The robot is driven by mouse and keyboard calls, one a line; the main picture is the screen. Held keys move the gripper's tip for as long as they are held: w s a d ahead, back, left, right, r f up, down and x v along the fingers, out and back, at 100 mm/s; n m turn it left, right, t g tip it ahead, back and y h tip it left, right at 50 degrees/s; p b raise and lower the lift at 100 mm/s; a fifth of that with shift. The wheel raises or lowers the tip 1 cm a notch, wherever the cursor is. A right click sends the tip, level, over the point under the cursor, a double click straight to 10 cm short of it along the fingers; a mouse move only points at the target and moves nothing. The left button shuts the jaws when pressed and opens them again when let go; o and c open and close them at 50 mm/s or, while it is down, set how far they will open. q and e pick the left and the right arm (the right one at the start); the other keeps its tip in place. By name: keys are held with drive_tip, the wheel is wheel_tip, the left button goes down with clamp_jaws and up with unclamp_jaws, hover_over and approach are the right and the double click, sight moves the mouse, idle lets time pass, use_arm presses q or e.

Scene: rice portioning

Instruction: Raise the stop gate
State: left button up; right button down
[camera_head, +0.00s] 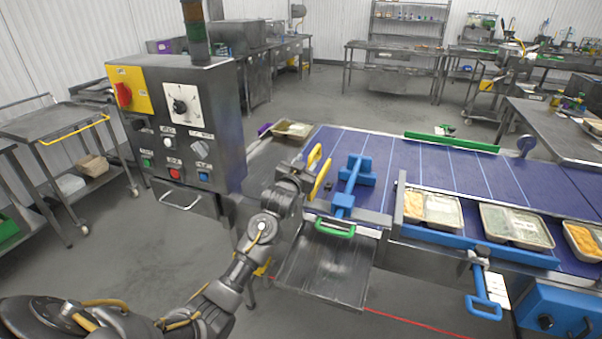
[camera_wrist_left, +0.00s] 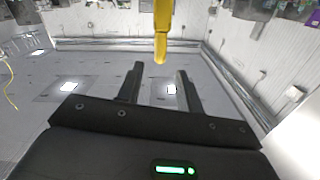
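My left gripper (camera_head: 306,178) is at the near left end of the blue conveyor. In the left wrist view the gripper (camera_wrist_left: 159,78) shows two dark fingers standing apart, with nothing between them. A yellow bar (camera_wrist_left: 162,38) hangs from the top of that view, its end just beyond the fingertips. In the head view yellow pieces (camera_head: 321,181) show right beside the gripper. I cannot tell whether they are the stop gate's handle. A blue T-shaped piece (camera_head: 350,183) stands on the conveyor just right of the gripper. My right gripper is not in view.
Filled trays (camera_head: 516,226) stand along the conveyor (camera_head: 420,165) behind a blue rail. A metal chute (camera_head: 325,265) with a green handle (camera_head: 335,229) is below the gripper. A control box (camera_head: 180,125) stands left. Another tray (camera_head: 292,131) sits at the belt's far left end.

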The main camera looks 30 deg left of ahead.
use_arm(q)
drive_tip(key=s, duration=0.4)
drive_tip(key=shift+d+b, duration=0.25)
drive_tip(key=shift+b, duration=0.15)
